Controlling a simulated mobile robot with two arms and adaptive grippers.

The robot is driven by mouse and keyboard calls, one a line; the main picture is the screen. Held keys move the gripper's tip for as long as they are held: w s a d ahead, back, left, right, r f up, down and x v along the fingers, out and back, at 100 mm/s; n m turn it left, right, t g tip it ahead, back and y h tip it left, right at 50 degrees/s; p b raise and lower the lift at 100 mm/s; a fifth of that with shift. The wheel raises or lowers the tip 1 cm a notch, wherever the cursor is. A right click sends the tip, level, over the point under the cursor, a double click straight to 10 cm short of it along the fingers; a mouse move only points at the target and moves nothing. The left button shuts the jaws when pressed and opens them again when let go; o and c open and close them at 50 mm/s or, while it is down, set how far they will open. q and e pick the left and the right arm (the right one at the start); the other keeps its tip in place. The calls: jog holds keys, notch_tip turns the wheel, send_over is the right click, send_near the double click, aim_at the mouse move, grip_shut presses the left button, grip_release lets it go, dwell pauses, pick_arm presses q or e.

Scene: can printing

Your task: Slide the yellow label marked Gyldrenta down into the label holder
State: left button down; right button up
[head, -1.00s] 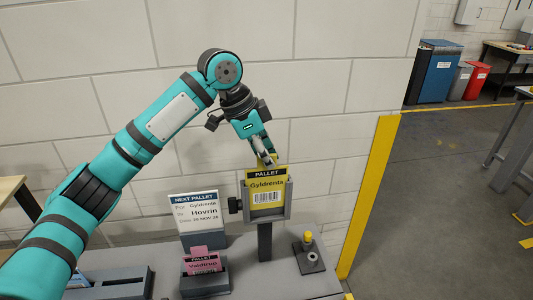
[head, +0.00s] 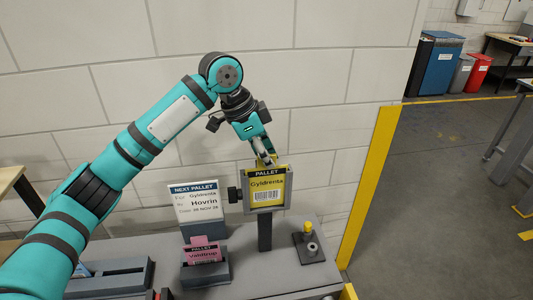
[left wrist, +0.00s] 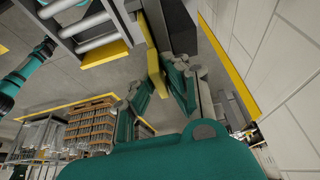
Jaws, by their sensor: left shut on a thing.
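The yellow label (head: 267,183) reads PALLET on a dark band, then Gyldrenta above a barcode. It stands upright in the grey label holder (head: 246,195), a frame with a dark knob on its left side, on a post. The frame's sides flank the label and its lower edge is behind the frame's bottom bar. My left gripper (head: 266,160) is shut on the label's top edge. In the left wrist view the label (left wrist: 152,50) shows edge-on between the fingers of my left gripper (left wrist: 158,82). My right gripper is not in view.
A NEXT PALLET sign (head: 194,202) stands left of the holder. A pink label (head: 204,251) sits in a low stand in front of it. A small fixture with a yellow knob (head: 307,227) is at the right. A white block wall is close behind.

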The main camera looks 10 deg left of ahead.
pick_arm(q)
jog(key=shift+f, duration=0.1)
jog(key=c, duration=1.3)
grip_release()
jog(key=v, duration=1.2)
